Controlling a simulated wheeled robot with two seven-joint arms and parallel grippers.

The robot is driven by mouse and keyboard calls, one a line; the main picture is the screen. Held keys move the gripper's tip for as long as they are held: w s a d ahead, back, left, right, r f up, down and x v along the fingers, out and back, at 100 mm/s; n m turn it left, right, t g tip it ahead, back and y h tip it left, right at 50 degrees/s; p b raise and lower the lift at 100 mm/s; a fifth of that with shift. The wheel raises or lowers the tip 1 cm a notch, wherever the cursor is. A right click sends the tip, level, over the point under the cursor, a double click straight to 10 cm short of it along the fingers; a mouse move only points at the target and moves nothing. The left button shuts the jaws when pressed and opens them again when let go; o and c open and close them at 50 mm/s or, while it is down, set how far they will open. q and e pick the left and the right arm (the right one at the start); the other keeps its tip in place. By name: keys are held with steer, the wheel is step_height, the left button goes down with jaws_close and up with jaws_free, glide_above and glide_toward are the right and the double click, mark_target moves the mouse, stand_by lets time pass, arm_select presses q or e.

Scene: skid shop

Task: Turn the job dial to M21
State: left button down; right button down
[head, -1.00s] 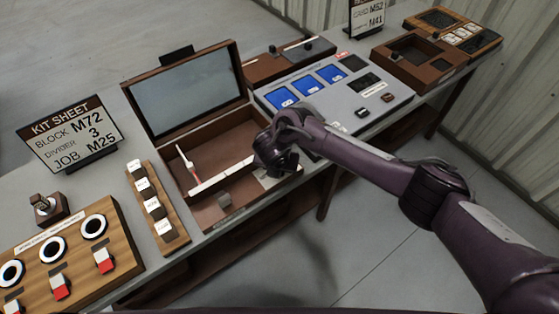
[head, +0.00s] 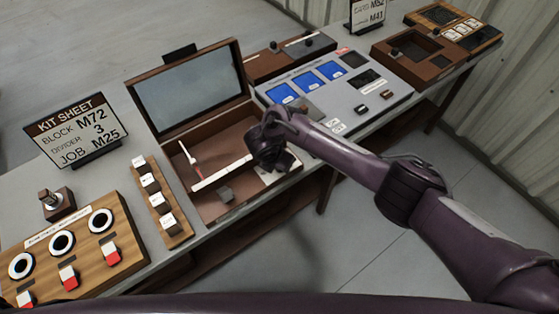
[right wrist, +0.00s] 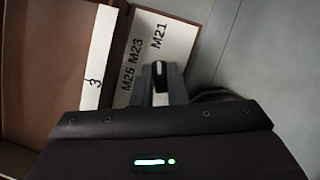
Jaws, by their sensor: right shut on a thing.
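The job dial's black knob (right wrist: 159,70) shows in the right wrist view, on a white plate (right wrist: 180,35) printed M25, M23 and M21. Its light mark points up the picture, towards the M21 label (right wrist: 158,36). My right gripper (right wrist: 160,88) is shut on the knob, with its fingers on either side. In the head view my right gripper (head: 275,160) is at the right front corner of the open brown case (head: 235,185) and hides the dial. My left gripper is out of view.
A kit sheet sign (head: 78,130) reads block M72, divider 3, job M25. A wooden strip of labelled blocks (head: 162,200) lies left of the case. A grey panel with blue screens (head: 350,98) stands right of it. Floor is clear in front.

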steer(key=c, duration=1.4)
jaws_free()
steer(key=shift+c, duration=0.2)
steer(key=shift+r, duration=0.1)
steer(key=p+v, duration=0.2)
steer(key=v, duration=0.5)
steer(key=shift+r, duration=0.25)
steer(key=shift+s+a, duration=0.15)
